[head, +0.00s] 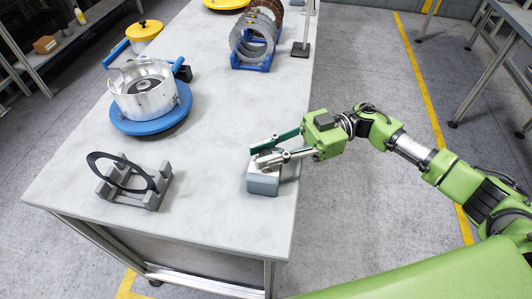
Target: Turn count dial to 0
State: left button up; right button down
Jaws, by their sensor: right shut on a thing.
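A small grey box (262,185) stands near the right edge of the table, toward its front. My right gripper (260,156) reaches in from the right and its fingers are at the top of this box. The fingers are shut on what appears to be the count dial on top of the box. The dial is mostly hidden by the fingers, and its number cannot be read. My left gripper is not in view.
The grey table (205,165) also holds a black ring on a grey stand (150,200), a metal housing on a blue round base (150,122), a blue rack of discs (250,62) and a yellow-topped pot (145,30). The table's middle is clear.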

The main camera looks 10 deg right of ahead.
dwell(0.3)
jog(key=c, duration=1.9)
grip_release()
jog(key=d, duration=0.4)
jog(key=w+d, duration=0.1)
jog(key=d, duration=0.3)
jog(key=w+d, duration=0.1)
jog(key=d, duration=0.2)
jog(key=shift+w+d, duration=0.15)
jog(key=shift+d, duration=0.25)
jog(key=shift+o, duration=0.3)
